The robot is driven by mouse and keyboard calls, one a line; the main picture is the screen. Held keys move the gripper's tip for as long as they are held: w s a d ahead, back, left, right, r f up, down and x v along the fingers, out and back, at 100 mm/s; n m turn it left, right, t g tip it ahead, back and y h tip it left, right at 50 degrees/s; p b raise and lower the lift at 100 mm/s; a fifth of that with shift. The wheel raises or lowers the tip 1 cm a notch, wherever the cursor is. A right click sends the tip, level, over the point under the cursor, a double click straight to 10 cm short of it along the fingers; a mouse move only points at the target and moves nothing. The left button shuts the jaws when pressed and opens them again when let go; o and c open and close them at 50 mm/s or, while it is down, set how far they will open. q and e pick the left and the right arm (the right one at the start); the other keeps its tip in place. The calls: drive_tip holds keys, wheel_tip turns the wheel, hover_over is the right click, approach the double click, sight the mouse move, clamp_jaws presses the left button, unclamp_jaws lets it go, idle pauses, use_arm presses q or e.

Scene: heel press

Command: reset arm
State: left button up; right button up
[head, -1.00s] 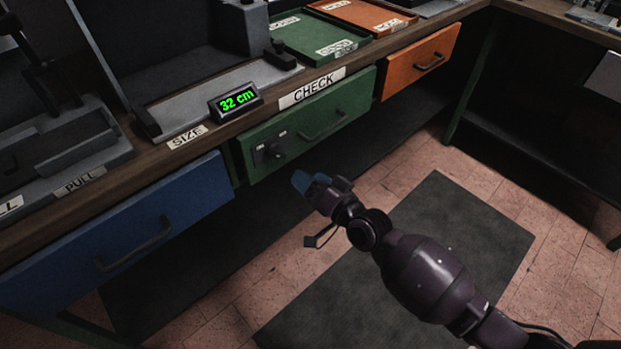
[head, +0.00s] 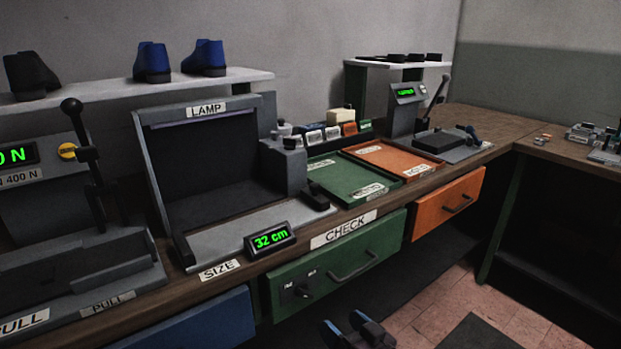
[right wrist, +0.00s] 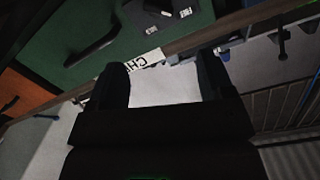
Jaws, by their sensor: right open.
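My right gripper (head: 346,326) shows at the bottom edge of the head view, in front of the bench and below the green CHECK drawer (head: 338,264). Its two blue-tipped fingers stand apart with nothing between them. In the right wrist view the dark open fingers (right wrist: 160,82) also show empty, with the green drawer front upper left. A black lever arm with a ball knob (head: 87,153) stands on the press at the left, roughly upright. Another lever (head: 436,100) stands tilted on the device at the back right. My left gripper is out of view.
Dark blue shoes (head: 204,60) stand on a shelf. The orange drawer (head: 447,205) and blue drawer (head: 200,325) look shut. Floor is clear at lower right.

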use_arm(q)
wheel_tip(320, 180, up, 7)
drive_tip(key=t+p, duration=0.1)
drive_tip(key=p, duration=0.6)
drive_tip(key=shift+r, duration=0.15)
use_arm(e)
drive_tip(key=s+d+f+g+h, duration=0.1)
drive_tip(key=s+d+f+h, duration=0.1)
drive_tip(key=s+d, duration=0.4)
drive_tip(key=s+d+f+m+g+h, duration=0.1)
drive_tip(key=s+d+h, duration=0.3)
drive_tip(key=s, duration=1.1)
drive_tip(key=s+d+f+m+g+h, duration=0.1)
drive_tip(key=s+d+f+h, duration=0.2)
drive_tip(key=s+d, duration=0.7)
drive_tip(key=shift+s+d+h, duration=0.2)
drive_tip(key=shift+d+h, duration=0.05)
drive_tip(key=shift+h, duration=0.15)
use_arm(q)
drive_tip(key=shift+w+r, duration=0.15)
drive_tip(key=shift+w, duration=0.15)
